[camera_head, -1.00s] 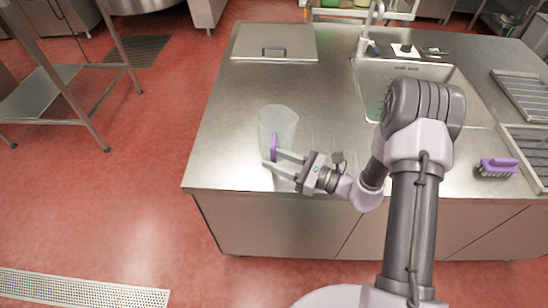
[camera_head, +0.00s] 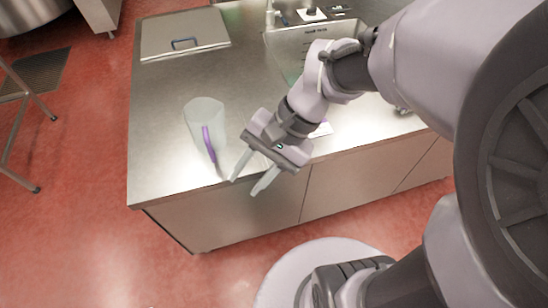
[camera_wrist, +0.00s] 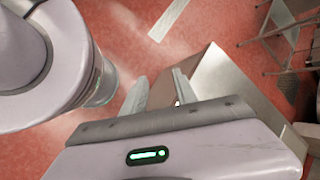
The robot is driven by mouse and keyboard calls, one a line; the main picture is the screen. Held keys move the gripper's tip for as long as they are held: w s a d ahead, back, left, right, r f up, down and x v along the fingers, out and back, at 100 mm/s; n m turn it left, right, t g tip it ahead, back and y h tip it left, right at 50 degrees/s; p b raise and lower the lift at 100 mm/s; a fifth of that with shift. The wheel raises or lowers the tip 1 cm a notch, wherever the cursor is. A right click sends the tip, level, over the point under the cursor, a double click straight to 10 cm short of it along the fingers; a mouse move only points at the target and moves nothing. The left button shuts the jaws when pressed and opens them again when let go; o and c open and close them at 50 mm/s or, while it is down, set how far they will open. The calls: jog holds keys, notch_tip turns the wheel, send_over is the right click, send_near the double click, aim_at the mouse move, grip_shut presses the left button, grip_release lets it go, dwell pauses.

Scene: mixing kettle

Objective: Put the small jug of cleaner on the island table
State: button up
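My gripper (camera_head: 245,187) is open and empty at the table's front edge, to the right of and in front of the jug. Its fingers point down and left, apart from the handle. In the wrist view the two fingers (camera_wrist: 157,85) are spread with nothing between them, and no jug can be made out.
A metal lid (camera_head: 185,32) with a blue handle lies at the table's back left. A sink (camera_head: 290,50) is behind my arm. Red floor (camera_head: 75,190) is open to the left. A metal rack (camera_wrist: 292,35) shows at the upper right of the wrist view.

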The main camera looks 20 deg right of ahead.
jog(key=s+d+r+n+t+h, duration=0.3)
jog(key=d+r+t+h, duration=0.1)
jog(key=r+t, duration=0.2)
jog(key=shift+d+r+n+h, duration=0.25)
jog(key=shift+r+n+h, duration=0.05)
jog(key=shift+h, duration=0.1)
dwell(0.7)
